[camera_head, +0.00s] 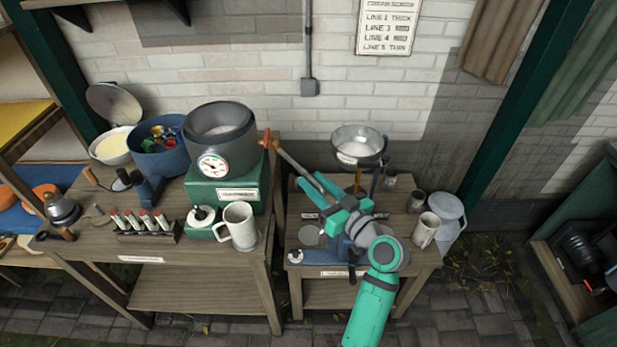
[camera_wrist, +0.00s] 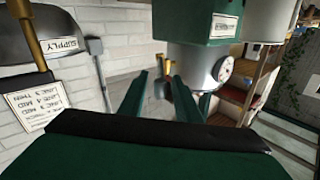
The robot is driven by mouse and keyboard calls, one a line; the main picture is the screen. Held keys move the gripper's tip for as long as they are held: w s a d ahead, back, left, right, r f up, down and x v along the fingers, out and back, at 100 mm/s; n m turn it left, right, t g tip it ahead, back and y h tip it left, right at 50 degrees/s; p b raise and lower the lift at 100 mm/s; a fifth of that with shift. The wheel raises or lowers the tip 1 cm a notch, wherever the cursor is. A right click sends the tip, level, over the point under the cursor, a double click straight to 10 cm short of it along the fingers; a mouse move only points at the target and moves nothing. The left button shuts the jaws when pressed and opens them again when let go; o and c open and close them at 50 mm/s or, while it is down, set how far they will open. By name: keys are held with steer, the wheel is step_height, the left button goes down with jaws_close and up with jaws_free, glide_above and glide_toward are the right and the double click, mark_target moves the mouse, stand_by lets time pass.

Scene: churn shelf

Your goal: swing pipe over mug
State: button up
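A grey pipe (camera_head: 289,157) with a red-handled brass valve (camera_head: 268,141) reaches from the side of the grey pot (camera_head: 221,140) toward the right table. A white mug (camera_head: 241,226) stands upright on the left table, in front of the pot's green base. The pipe points away from this mug, to its right. My gripper (camera_head: 308,178) is at the pipe's outer end, fingers apart. I cannot tell whether either finger touches the pipe.
A metal bowl on a brass stand (camera_head: 358,146) is behind my gripper. Another mug (camera_head: 425,230) and grey cups stand at the right table's right side. A rack of small bottles (camera_head: 146,227) and a white-topped jar (camera_head: 202,216) sit near the left mug. A gap separates the tables.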

mark_target(308, 176)
steer(key=shift+x, duration=1.55)
jaws_close()
steer(key=shift+s, duration=0.1)
